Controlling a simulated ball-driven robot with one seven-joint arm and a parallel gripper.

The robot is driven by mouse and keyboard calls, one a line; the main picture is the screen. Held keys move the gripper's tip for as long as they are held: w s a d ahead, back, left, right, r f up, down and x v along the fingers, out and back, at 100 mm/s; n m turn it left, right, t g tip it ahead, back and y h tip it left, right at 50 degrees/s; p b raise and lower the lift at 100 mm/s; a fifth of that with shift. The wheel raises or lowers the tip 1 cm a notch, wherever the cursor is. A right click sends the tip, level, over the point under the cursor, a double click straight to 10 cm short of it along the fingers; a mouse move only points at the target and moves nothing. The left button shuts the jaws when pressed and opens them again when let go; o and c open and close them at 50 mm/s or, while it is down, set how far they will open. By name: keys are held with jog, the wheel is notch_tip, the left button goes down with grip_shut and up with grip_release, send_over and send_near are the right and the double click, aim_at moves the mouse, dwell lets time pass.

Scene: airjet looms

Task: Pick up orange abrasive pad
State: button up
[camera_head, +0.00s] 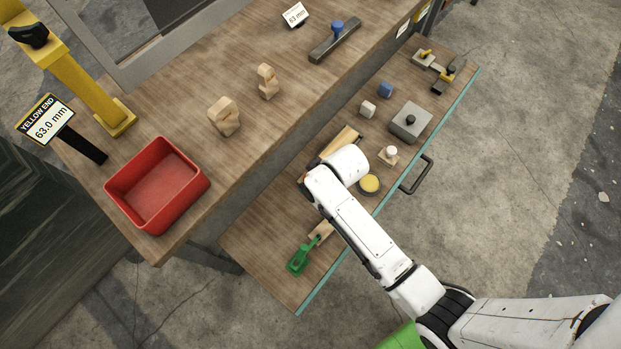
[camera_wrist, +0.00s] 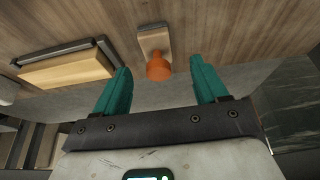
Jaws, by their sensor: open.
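In the wrist view, a small pale wooden block with a rounded orange knob (camera_wrist: 158,66) lies on a brown wooden surface. It is the only orange thing I see; its underside is hidden, so I cannot tell whether it carries an abrasive face. My gripper (camera_wrist: 160,65) has two teal fingers, spread apart and empty. In the picture the orange knob appears between the fingertips; I see no contact. In the head view my white arm reaches over the drawer, and it hides the gripper and the orange-knobbed block.
The pulled-out drawer (camera_head: 258,236) holds a green-handled tool (camera_head: 300,258), a yellow round tin (camera_head: 369,183), a white-knobbed block (camera_head: 388,154) and a grey metal block (camera_head: 409,124). A wooden block in a dark frame (camera_wrist: 66,69) lies left. A red bin (camera_head: 160,180) stands on the bench.

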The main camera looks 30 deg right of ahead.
jog(key=shift+w+b+x, duration=0.2)
jog(key=shift+b+x, duration=0.45)
jog(key=shift+x, duration=2.3)
jog(key=shift+d+r, duration=0.1)
jog(key=shift+r, duration=0.05)
jog(key=shift+c, duration=0.3)
jog(key=c, duration=1.1)
jog(key=shift+r, duration=0.15)
jog(key=shift+r, duration=0.6)
jog(key=s+r+p, duration=0.1)
jog(key=s+r, duration=0.3)
jog(key=s+r+p, duration=0.1)
jog(key=s+r, duration=0.2)
jog(key=s, duration=0.2)
jog(key=s+r+p, duration=0.1)
jog(key=s+r, duration=0.3)
jog(key=s, duration=0.1)
jog(key=shift+d+r+p, duration=0.3)
